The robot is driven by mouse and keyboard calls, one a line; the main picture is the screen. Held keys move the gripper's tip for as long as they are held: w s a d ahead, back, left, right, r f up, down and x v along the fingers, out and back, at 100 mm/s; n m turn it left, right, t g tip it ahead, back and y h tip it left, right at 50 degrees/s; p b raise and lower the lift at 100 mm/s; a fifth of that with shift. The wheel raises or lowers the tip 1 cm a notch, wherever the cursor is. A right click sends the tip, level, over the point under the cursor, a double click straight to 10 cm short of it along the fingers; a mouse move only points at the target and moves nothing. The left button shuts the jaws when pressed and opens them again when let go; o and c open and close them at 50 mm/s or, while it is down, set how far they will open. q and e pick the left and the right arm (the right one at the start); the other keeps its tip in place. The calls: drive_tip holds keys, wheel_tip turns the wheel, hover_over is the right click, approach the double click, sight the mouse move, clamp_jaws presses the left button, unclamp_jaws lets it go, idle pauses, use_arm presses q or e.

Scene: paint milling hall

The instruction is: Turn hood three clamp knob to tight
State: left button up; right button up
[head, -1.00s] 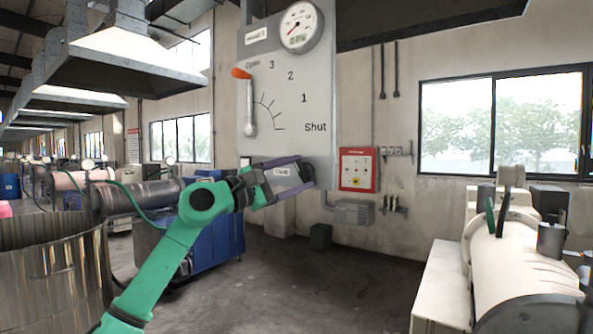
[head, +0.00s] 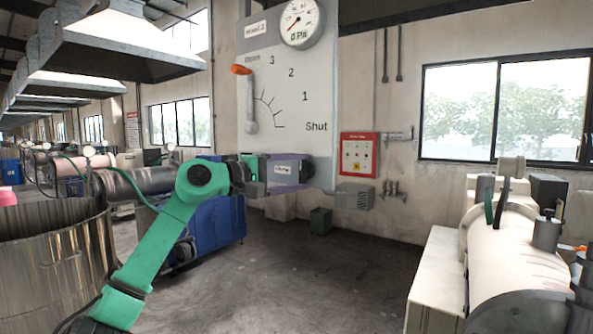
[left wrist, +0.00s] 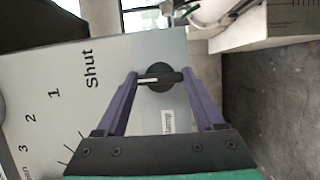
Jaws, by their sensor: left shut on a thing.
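The clamp knob (left wrist: 160,84) is a dark round knob with a crossbar and a white pointer line. It sits on the grey hood panel (head: 290,105), which also shows in the left wrist view (left wrist: 120,60). My left gripper (left wrist: 159,74), with purple fingers, is shut on the knob, one finger at each end of the bar. In the head view my left gripper (head: 308,171) is at the panel's lower edge and mostly hides the knob. The pointer line points left in the left wrist view. A white clamp label (left wrist: 167,122) lies between the fingers. My right gripper is not in view.
An orange-tipped lever (head: 249,100) stands upright near Open on the panel's scale, below a round gauge (head: 302,24). A red-framed box (head: 359,155) is on the wall to the right. A pale mill (head: 520,250) stands at right, a metal vat (head: 55,270) at left. The middle floor is clear.

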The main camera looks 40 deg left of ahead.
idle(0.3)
use_arm(q)
drive_tip(key=o, duration=1.4)
drive_tip(key=shift+s+a+f+b, duration=0.2)
drive_tip(key=shift+s+b, duration=0.05)
drive_tip(key=shift+b, duration=0.2)
drive_tip(key=b+v, duration=0.3)
drive_tip(key=v, duration=0.4)
drive_tip(key=b+v, duration=0.4)
drive_tip(key=v, duration=0.3)
drive_tip(key=shift+r, duration=0.25)
